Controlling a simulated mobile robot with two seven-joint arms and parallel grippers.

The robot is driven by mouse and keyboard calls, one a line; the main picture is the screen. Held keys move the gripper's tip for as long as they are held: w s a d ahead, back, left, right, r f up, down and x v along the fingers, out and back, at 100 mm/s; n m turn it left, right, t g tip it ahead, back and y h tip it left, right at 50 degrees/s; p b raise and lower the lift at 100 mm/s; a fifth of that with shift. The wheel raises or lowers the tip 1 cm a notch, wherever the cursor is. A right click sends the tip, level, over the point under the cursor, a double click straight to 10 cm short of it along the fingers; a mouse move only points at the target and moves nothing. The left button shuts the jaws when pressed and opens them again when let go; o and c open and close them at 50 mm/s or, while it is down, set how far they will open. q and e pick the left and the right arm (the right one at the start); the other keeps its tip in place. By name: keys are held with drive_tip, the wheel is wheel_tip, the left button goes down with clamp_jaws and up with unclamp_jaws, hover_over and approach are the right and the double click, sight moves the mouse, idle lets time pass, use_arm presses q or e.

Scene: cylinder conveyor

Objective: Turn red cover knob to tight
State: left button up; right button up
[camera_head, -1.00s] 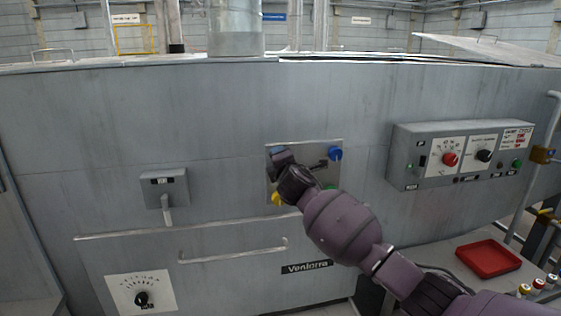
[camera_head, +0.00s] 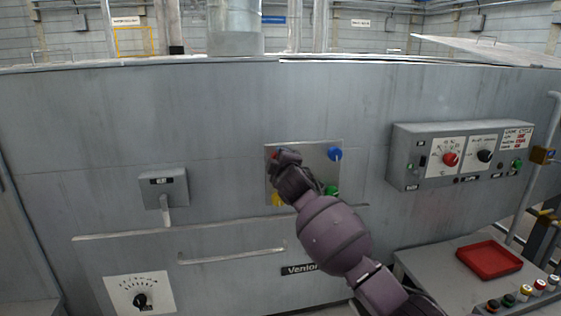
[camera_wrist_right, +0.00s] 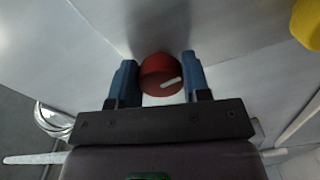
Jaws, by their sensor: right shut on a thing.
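The red cover knob (camera_wrist_right: 160,75) is a round red knob with a white pointer line, on a grey metal plate (camera_head: 318,165). My right gripper (camera_wrist_right: 160,74) is shut on it, with one blue finger on each side. In the head view my right gripper (camera_head: 284,156) is at the plate's upper left corner and hides most of the red knob. The pointer line lies slanted, near the right finger in the wrist view. No tight marking can be read. My left gripper is not in view.
A blue knob (camera_head: 335,154), a green knob (camera_head: 331,191) and a yellow knob (camera_head: 277,199) sit at the plate's other corners. A control box (camera_head: 460,155) juts out at the right. A lever box (camera_head: 164,188) is to the left. A red tray (camera_head: 489,259) lies lower right.

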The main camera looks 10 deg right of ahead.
drive_tip(key=shift+f, duration=0.1)
idle(0.3)
drive_tip(key=o, duration=0.9)
drive_tip(key=shift+s, duration=0.15)
drive_tip(key=s, duration=1)
drive_tip(key=shift+s+b, duration=0.3)
